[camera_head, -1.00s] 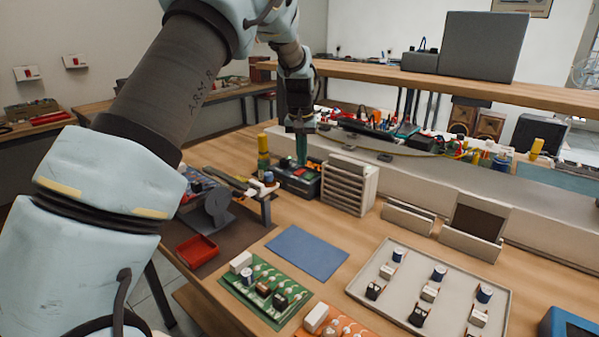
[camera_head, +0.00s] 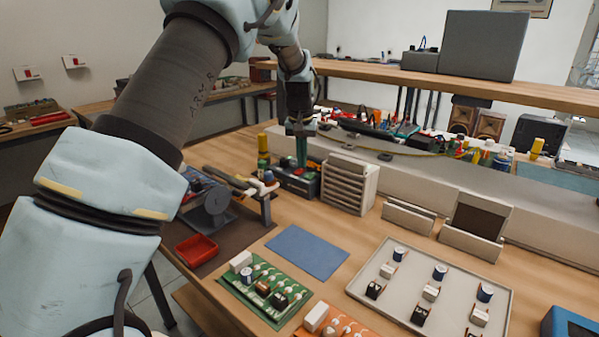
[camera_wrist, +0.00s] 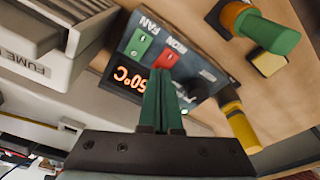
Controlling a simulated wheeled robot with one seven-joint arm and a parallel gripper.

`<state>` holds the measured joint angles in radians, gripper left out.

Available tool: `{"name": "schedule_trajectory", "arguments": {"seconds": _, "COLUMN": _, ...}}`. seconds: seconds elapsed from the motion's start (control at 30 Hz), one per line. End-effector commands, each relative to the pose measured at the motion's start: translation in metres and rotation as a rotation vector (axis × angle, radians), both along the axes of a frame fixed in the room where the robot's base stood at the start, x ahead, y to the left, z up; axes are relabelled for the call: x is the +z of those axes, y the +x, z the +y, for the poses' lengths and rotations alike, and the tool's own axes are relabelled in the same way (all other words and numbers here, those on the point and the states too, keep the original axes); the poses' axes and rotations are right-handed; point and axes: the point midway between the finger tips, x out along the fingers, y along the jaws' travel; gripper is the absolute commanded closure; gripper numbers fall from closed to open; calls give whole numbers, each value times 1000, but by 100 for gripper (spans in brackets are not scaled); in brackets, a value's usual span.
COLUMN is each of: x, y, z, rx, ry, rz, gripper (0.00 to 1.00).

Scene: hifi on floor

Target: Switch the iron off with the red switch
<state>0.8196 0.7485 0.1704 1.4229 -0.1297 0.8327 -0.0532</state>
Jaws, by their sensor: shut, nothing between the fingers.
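The dark control box (camera_head: 298,186) stands on the bench under my gripper, left of a light slatted unit. In the wrist view its panel (camera_wrist: 205,72) appears upside down. The red switch (camera_wrist: 167,57), beside the word IRON, is just beyond my fingertips. The green switch (camera_wrist: 139,42), marked FAN, is left of it. An orange lit display (camera_wrist: 131,79) reads about 350 °C, partly covered by a finger. My gripper (camera_wrist: 161,72), also in the head view (camera_head: 301,166), has green fingers shut together and empty, pointing down at the panel. I cannot tell whether they touch the red switch.
The slatted unit (camera_head: 348,187) stands close right of the box. A yellow-topped bottle (camera_head: 263,153) and a tool stand (camera_head: 240,185) are close on the left. A blue mat (camera_head: 307,252), a green board (camera_head: 246,285) and a parts tray (camera_head: 357,285) lie in front.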

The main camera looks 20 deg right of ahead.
Motion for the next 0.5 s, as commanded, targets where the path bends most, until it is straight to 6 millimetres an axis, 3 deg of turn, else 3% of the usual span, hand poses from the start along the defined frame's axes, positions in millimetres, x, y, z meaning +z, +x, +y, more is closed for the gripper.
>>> {"name": "schedule_trajectory", "arguments": {"seconds": 0.5, "x": -8, "y": 0, "z": 0, "rx": 0, "ry": 0, "rz": 0, "gripper": 100}}
